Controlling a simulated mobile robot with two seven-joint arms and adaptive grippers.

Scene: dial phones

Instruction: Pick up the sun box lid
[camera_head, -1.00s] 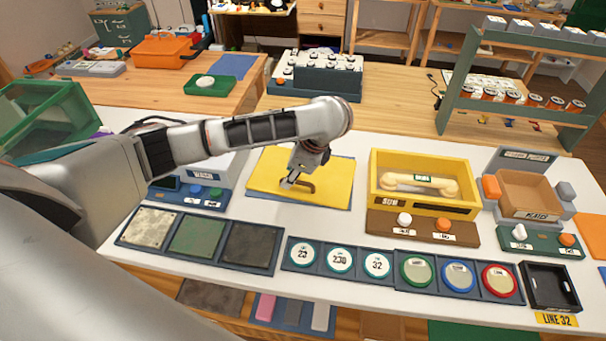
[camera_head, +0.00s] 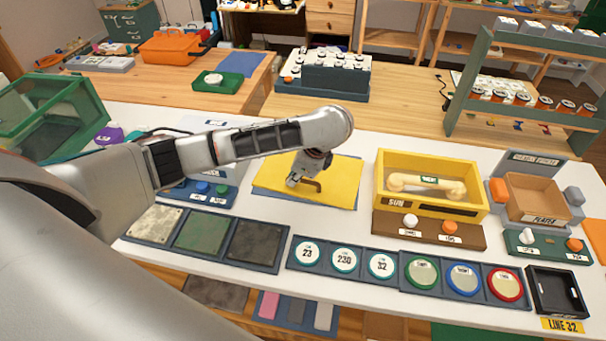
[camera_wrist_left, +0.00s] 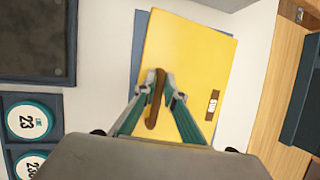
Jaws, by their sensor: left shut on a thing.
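The sun box lid (camera_head: 335,190) is a flat yellow panel with a brown bar handle. It lies on a blue mat (camera_head: 262,196) on the white table, and also shows in the left wrist view (camera_wrist_left: 195,60) with a small SUN label. My left gripper (camera_head: 300,182) is over the lid, and in the left wrist view its fingers (camera_wrist_left: 157,92) are closed on the brown handle (camera_wrist_left: 153,112). I cannot tell whether the lid is clear of the mat. The open yellow sun box (camera_head: 432,211) stands to the right, with a cream handset (camera_head: 427,187) inside. My right gripper is not in view.
The player box (camera_head: 535,197) is right of the sun box. Textured tiles (camera_head: 202,232), number discs (camera_head: 344,258), coloured discs (camera_head: 463,279) and a black tray (camera_head: 557,291) line the front edge. A green clear-sided case (camera_head: 55,115) stands at the left.

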